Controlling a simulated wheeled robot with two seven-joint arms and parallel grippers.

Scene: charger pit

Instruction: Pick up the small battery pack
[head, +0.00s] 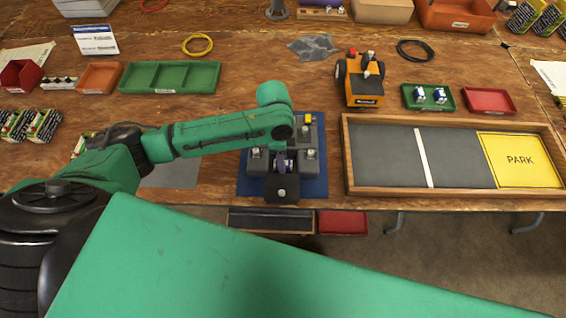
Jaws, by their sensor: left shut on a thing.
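My left gripper (283,163) points down over a dark grey charger (310,168) on a blue mat (320,188). It is shut on a small bluish and white piece, which I take for the small battery pack (290,165); the arm and fingers hide most of it. I cannot tell whether the pack touches the charger. Two more small blue and white packs (420,95) stand in a green tray (408,105) at the right. My right gripper is not in view.
An orange toy vehicle (365,87) stands behind a wood-framed track (388,190) with a yellow PARK pad (518,160). A green divided tray (170,91), an orange bin (99,77) and a red tray (490,100) stand around.

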